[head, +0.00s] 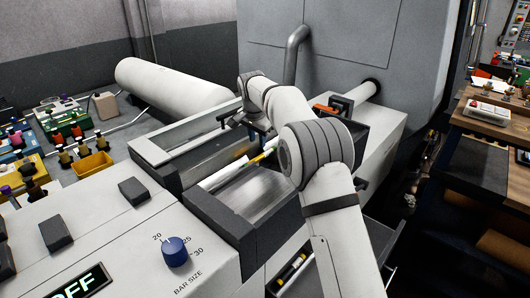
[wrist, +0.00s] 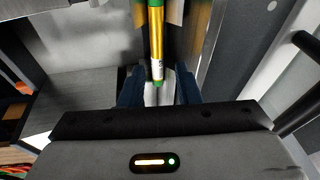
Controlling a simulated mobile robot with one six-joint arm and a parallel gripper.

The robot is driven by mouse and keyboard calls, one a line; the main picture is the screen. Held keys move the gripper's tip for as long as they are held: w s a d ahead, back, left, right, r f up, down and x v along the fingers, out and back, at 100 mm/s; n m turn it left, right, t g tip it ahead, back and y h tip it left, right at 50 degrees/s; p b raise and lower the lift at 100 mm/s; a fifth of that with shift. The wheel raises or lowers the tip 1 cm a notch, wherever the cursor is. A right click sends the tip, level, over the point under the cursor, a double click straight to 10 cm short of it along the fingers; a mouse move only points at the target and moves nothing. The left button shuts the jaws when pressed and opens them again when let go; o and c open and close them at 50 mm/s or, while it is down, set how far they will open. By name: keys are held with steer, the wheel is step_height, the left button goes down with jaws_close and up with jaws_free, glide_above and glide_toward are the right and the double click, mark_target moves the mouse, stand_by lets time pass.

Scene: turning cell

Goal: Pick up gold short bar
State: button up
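The gold bar (wrist: 156,38) has green ends and a white label band near its lower end. In the wrist view it runs from the top edge down to between the fingers of my gripper (wrist: 158,90). The fingers stand apart on either side of its lower end, with gaps visible, and do not appear to close on it. In the head view a yellow piece of a bar (head: 262,157) shows above the metal trough (head: 258,192), partly hidden by my arm. My fingertips are hard to make out there.
A grey control panel with a blue bar-size knob (head: 176,251) is at the front left. A large white cylinder (head: 175,86) lies behind. Another dark and yellow bar (head: 291,268) lies in a lower tray. A wooden bench (head: 497,137) stands at right.

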mark_target(260, 156)
steer(key=p+x, duration=0.1)
steer(key=x, duration=0.1)
steer(key=p+x, duration=0.1)
steer(key=x, duration=0.2)
steer(key=p+x, duration=0.1)
steer(key=x, duration=0.1)
steer(key=shift+w+d+f, duration=0.1)
steer(key=shift+d+f, duration=0.2)
steer(key=shift+f, duration=0.05)
steer(key=shift+c, duration=0.3)
jaws_close()
steer(key=shift+r, duration=0.1)
